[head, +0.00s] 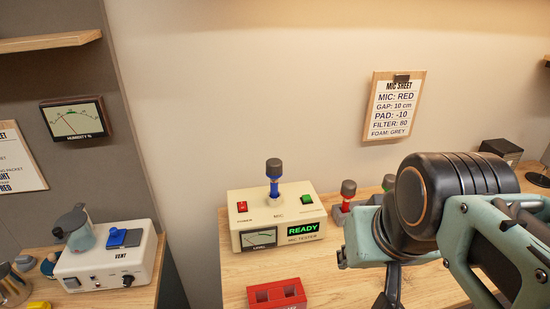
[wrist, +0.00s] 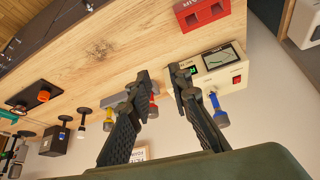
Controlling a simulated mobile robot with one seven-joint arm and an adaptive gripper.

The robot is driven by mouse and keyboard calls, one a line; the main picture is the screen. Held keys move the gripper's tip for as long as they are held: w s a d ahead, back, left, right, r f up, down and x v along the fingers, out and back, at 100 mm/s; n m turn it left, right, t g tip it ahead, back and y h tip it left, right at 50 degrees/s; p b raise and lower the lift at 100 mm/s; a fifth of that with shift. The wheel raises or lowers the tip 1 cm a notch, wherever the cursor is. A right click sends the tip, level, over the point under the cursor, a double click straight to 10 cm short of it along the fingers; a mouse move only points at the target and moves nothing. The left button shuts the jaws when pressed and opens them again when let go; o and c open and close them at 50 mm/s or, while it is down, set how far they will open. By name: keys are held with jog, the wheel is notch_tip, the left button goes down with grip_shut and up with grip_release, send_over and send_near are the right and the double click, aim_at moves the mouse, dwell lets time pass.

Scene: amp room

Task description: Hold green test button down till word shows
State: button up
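The cream mic tester (head: 279,215) stands on the wooden bench. Its green button (head: 306,199) is on the right of the top, with nothing on it in the head view. The lit display (head: 303,230) reads READY in green. A blue microphone with a dark head (head: 274,175) stands upright on the tester. My gripper (wrist: 159,76) is open and empty in the wrist view, its two black fingers apart. The tester (wrist: 216,57) is beyond the right finger there, which hides part of it; I cannot make out the green button in that view. In the head view my arm hides most of the gripper.
A red switch (head: 242,206) is on the tester's left. A red block (head: 277,294) lies in front. A red microphone (head: 346,195) and others stand to the right, close to my arm. A white vent box (head: 100,270) is at left. The mic sheet (head: 392,106) hangs on the wall.

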grip_shut()
dwell(0.8)
